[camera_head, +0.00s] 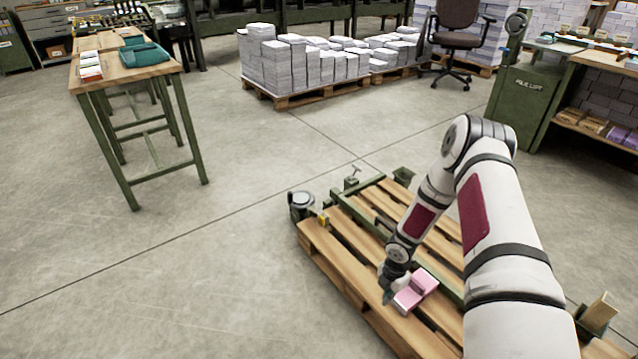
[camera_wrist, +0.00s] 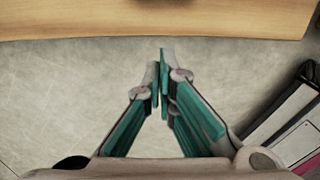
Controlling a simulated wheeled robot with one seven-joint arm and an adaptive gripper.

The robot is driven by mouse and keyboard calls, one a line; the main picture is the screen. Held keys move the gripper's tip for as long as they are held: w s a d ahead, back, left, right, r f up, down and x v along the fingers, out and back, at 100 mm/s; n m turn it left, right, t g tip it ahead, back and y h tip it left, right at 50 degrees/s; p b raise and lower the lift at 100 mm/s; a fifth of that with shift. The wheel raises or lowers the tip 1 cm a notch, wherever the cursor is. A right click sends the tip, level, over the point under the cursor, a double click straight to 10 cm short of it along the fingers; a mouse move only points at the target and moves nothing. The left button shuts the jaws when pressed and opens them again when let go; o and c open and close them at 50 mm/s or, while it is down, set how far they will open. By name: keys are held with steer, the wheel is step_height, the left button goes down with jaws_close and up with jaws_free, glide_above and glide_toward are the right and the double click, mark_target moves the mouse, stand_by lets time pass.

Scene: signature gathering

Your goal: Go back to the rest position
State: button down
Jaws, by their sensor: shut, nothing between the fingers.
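My gripper (camera_wrist: 160,78) is shut with nothing between its fingertips in the wrist view. In the head view my gripper (camera_head: 386,291) is small and low over the wooden pallet (camera_head: 352,262), just left of a pair of pink paper stacks (camera_head: 415,291). The fingers are hard to make out there. In the wrist view the edge of a stack with pink (camera_wrist: 308,166) shows at the lower right, apart from the fingers. A wooden board (camera_wrist: 150,22) crosses the top of that view, with grey floor below it.
A green-legged table (camera_head: 125,78) with a teal tray (camera_head: 145,55) stands at the left. Pallets of white paper stacks (camera_head: 290,60) and an office chair (camera_head: 455,38) are at the back. A green cabinet (camera_head: 522,105) stands at the right. The floor at centre left is clear.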

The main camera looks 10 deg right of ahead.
steer(key=w+d+r+m+h, duration=0.2)
steer(key=r+m, duration=0.1)
steer(key=r, duration=0.8)
steer(key=w+d+r+m+h, duration=0.1)
steer(key=d+r+m, duration=0.1)
steer(key=r, duration=0.8)
steer(key=s+a+r+m+h, duration=0.1)
steer(key=s+a+r+m, duration=0.15)
steer(key=r, duration=0.75)
steer(key=s+a+r+m, duration=0.1)
steer(key=s+r+m, duration=0.25)
steer(key=r, duration=0.55)
steer(key=s+a+r+m, duration=0.6)
steer(key=s+r, duration=0.6)
steer(key=s+a+r+m+y, duration=0.1)
steer(key=s+a+m+y, duration=0.15)
steer(key=s+a, duration=0.45)
steer(key=s+a+r+m+y, duration=0.2)
steer(key=s+a+m, duration=0.1)
steer(key=s, duration=0.8)
step_height(320, 180, up, 32)
steer(key=t+p, duration=0.4)
steer(key=p, duration=2.6)
steer(key=shift+d+r+p, duration=0.25)
steer(key=shift+d+p, duration=0.05)
steer(key=shift+p, duration=0.1)
steer(key=shift+s+h, duration=0.1)
steer(key=shift+h, duration=0.15)
